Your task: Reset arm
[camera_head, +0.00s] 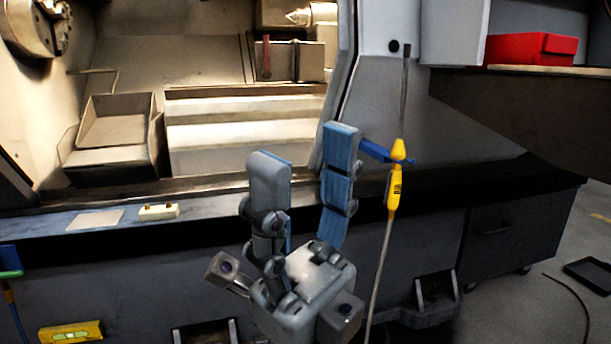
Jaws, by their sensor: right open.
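My right gripper (306,170) is in front of the lathe, just over the front ledge in the picture. Its two grey fingers with blue pads point up and stand wide apart, with nothing between them. The right finger's tip overlaps a blue bar (376,150) in the picture; I cannot tell whether they touch. My left gripper is not in view.
The open lathe shows its chuck (38,26) at the upper left. A yellow fitting (394,188) hangs on a cable right of my gripper. A small cream block (158,211) lies on the ledge (60,232). A red box (530,48) sits on a shelf at the upper right.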

